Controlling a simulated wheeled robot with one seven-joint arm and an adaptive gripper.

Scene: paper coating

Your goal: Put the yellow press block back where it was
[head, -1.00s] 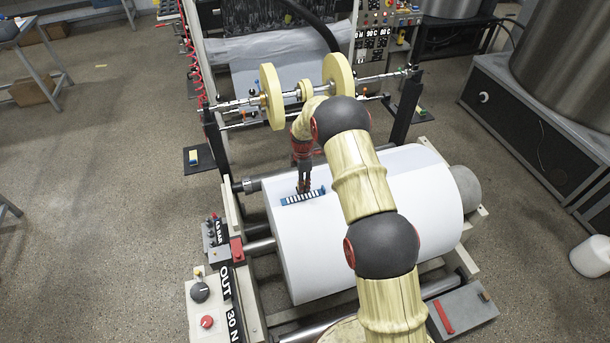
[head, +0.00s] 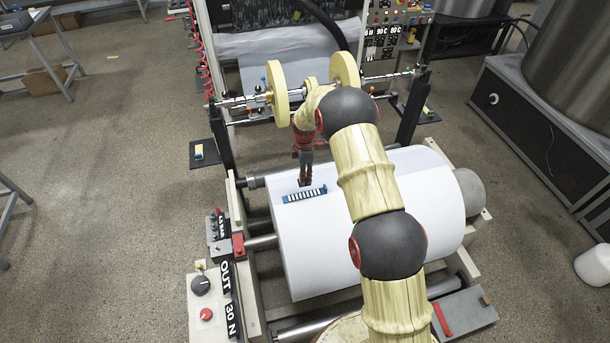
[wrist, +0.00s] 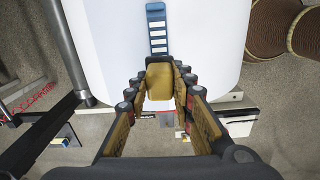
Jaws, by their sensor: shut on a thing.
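A dull yellow block (wrist: 159,82) sits between the fingertips of my gripper (wrist: 158,92) in the wrist view, and the gripper is shut on it. In the head view my gripper (head: 305,180) is over the left part of the big white roll (head: 310,250), just behind a blue-and-white striped strip (head: 304,195). The strip lies on the roll and also shows in the wrist view (wrist: 157,30). The held block is too small and covered to make out in the head view.
A black side plate (head: 211,157) at the left bears a small yellow-and-blue piece (head: 198,152). A shaft with cream discs (head: 277,95) crosses behind the gripper. A control box with knobs (head: 203,285) stands at front left. Floor is open at left.

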